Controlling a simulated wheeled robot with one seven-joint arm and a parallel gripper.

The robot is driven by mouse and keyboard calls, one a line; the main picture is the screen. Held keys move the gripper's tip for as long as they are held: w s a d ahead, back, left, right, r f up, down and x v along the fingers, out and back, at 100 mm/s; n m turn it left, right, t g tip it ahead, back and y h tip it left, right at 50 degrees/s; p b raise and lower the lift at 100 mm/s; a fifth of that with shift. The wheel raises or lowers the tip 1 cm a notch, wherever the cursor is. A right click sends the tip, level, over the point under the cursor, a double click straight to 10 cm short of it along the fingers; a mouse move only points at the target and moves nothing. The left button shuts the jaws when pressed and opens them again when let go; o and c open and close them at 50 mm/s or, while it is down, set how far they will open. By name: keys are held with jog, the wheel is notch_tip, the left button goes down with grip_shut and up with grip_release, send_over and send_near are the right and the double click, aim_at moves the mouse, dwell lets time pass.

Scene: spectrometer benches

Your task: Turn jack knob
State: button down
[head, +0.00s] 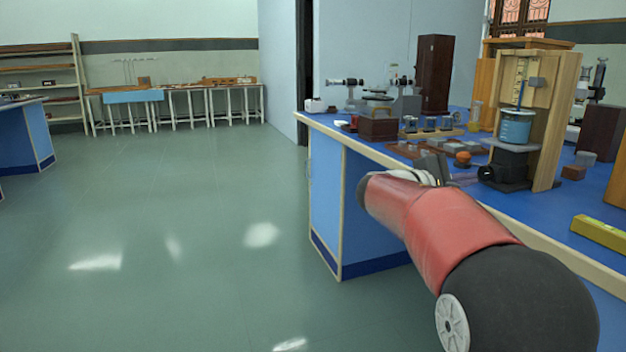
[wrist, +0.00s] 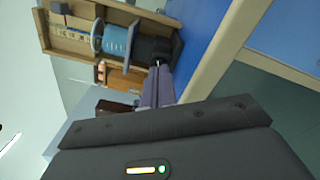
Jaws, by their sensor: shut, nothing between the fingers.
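The black jack (head: 511,170) stands on the blue bench top at the foot of a wooden stand. Its dark round knob (head: 487,174) faces left, towards my gripper. A beaker of blue liquid (head: 515,126) sits on the jack's plate. My gripper (head: 450,172) is shut and empty, just left of the knob. In the wrist view, which is turned sideways, the shut fingers (wrist: 158,76) point at the black jack (wrist: 153,48); the tips overlap the knob area, and I cannot tell whether they touch it.
The wooden stand (head: 548,115) rises behind the jack with a scale and a hanging part. An orange-topped item (head: 463,158) and low trays lie near my gripper. A yellow level (head: 600,232) lies at the right. The floor (head: 180,230) to the left is clear.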

aim_at(484, 194)
jog(key=shift+f+p+x, duration=0.1)
jog(key=shift+p+x, duration=0.1)
jog(key=shift+x, duration=1.45)
jog(key=shift+f+p+x, duration=0.15)
jog(key=shift+p+x, duration=0.05)
jog(key=shift+x, duration=1.5)
jog(key=shift+w+r, duration=0.1)
jog(key=shift+r, duration=0.15)
jog(key=shift+w+a+r+p, duration=0.15)
jog(key=shift+w+r+p, duration=0.05)
jog(key=shift+r+p, duration=0.2)
jog(key=shift+w+a+r, duration=0.1)
jog(key=shift+w+r, duration=0.1)
jog(key=shift+r, duration=0.1)
jog(key=shift+w, duration=0.1)
jog(key=shift+r, duration=0.15)
